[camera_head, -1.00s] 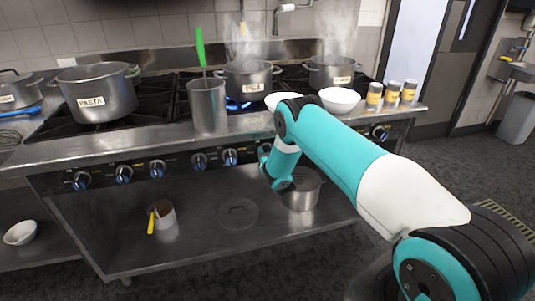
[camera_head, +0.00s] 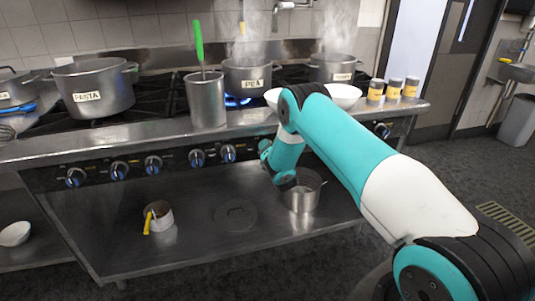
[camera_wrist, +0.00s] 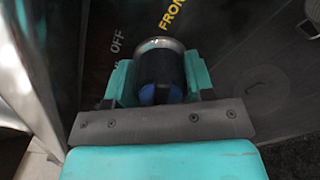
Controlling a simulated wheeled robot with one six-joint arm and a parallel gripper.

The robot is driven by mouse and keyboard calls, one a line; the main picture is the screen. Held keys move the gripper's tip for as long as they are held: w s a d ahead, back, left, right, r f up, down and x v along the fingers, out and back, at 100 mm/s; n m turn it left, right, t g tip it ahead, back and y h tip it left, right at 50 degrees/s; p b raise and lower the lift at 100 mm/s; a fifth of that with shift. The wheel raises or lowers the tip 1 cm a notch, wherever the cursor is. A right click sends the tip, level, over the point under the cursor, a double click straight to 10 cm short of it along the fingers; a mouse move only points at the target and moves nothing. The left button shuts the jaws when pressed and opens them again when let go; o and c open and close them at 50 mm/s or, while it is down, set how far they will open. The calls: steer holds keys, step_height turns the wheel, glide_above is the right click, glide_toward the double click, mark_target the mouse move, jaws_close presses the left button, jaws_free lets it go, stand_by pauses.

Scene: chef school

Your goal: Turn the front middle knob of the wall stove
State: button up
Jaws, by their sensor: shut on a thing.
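The wall stove (camera_head: 150,141) spans the view, with a row of blue-marked black knobs on its front panel. In the wrist view, a dark knob (camera_wrist: 161,68) with a silver rim and blue marks sits between my gripper's (camera_wrist: 160,76) two teal fingers. The fingers are shut on its sides. Beside it the panel reads "OFF" and a yellow word starting "FRON", cut off by the edge. In the head view, my gripper (camera_head: 264,149) is at the panel right of the visible middle knobs, and the knob it holds is hidden there.
Steaming pots, including the pot marked PASTA (camera_head: 96,97), stand on top. A metal container (camera_head: 206,104) with a green-handled utensil stands near the front edge. White bowls and several yellow-labelled tins (camera_head: 393,90) are at the right. A pot (camera_head: 301,196) stands on the lower shelf below my arm.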

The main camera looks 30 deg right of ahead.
steer(key=m+b, duration=0.1)
steer(key=m, duration=0.1)
steer(key=m+b, duration=0.1)
steer(key=shift+f+m, duration=0.2)
steer(key=shift+m, duration=0.2)
steer(key=m+b, duration=0.2)
steer(key=m, duration=0.1)
steer(key=shift+f, duration=0.1)
steer(key=m+b, duration=0.2)
steer(key=m, duration=0.2)
steer(key=shift+f+b, duration=0.1)
steer(key=shift+b, duration=0.25)
steer(key=m+b, duration=0.3)
steer(key=shift+m, duration=0.4)
steer(key=m+b, duration=0.5)
steer(key=shift+a+f, duration=0.1)
steer(key=shift+m+b, duration=1.25)
steer(key=shift+m, duration=0.25)
steer(key=shift+r, duration=0.2)
